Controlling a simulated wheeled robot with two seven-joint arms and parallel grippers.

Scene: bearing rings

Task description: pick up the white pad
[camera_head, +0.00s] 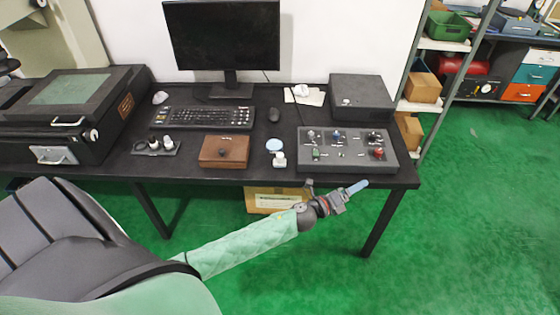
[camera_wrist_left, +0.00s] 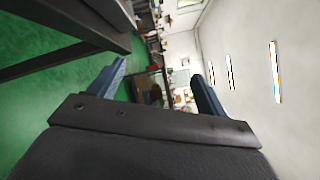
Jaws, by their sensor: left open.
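A flat white pad (camera_head: 315,99) lies at the back of the black table, between the mouse and the dark grey box. A small white object (camera_head: 301,90) is on or against it; I cannot tell which. My left gripper (camera_head: 357,187) is beyond the table's front edge, in front of the control panel, well apart from the pad. In the left wrist view its blue fingers (camera_wrist_left: 158,88) are spread wide with nothing between them. The pad cannot be made out in that view. My right gripper is not in view.
The control panel (camera_head: 347,159) with several knobs lies between my left gripper and the pad's side of the table (camera_head: 240,178).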

